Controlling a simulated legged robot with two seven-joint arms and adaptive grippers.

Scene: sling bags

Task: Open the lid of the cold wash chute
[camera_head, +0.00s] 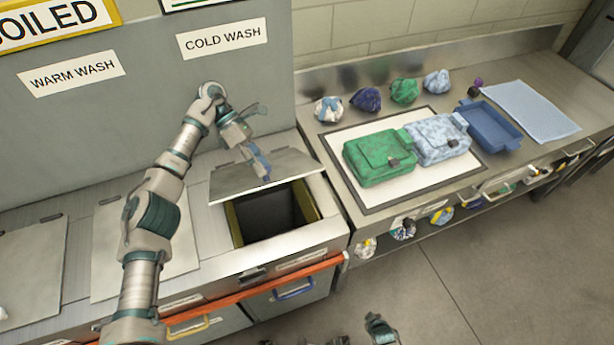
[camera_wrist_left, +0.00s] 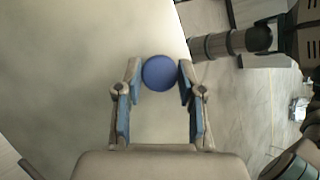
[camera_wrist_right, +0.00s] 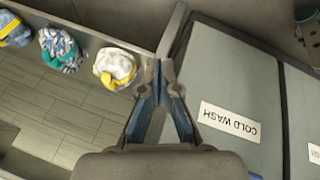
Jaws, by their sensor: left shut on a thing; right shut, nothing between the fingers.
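The cold wash chute lid (camera_head: 228,184) is a grey metal plate below the "COLD WASH" sign (camera_head: 222,38). It is tilted up at the back of its square opening (camera_head: 265,212), and the dark chute inside shows. My left gripper (camera_head: 262,170) is at the lid's upper face, shut on the round blue knob (camera_wrist_left: 160,72). The knob sits between the fingertips in the left wrist view (camera_wrist_left: 160,76); in the head view the fingers mostly hide it. My right gripper (camera_wrist_right: 160,66) is shut and empty, low by the cabinet front.
An orange rail (camera_head: 230,302) runs along the counter front. To the right, a white mat (camera_head: 385,195) holds a green bag (camera_head: 378,158) and a light blue bag (camera_head: 437,138). Several cloth bundles, a blue tray (camera_head: 488,126) and a folded cloth (camera_head: 532,110) lie around it.

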